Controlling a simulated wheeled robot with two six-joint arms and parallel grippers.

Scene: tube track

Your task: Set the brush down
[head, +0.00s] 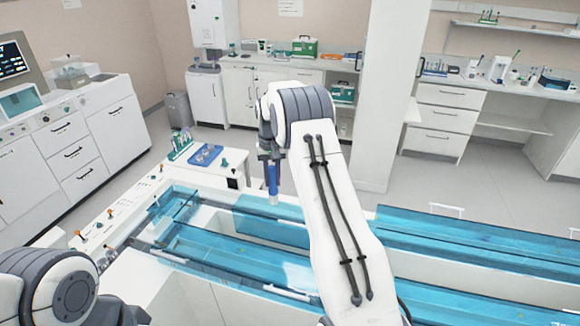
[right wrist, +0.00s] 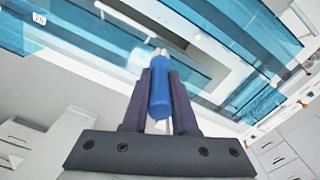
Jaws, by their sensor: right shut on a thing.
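My right gripper (head: 270,157) is shut on the blue handle of the brush (head: 272,178), which hangs pointing down above the blue-lidded track. Its pale tip points at the track. In the right wrist view, the brush (right wrist: 160,92) sits between the two dark fingers of the gripper (right wrist: 160,72), with its whitish end beyond them. The gap between the brush tip and the surface below is hard to judge. My left arm shows at the lower left, but its gripper is out of view.
The track's transparent blue covers (head: 460,238) run across the front, with an open pale gap between them. A blue tray (head: 193,159) with small items lies on a white surface behind, beside a rack of tubes (head: 179,147).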

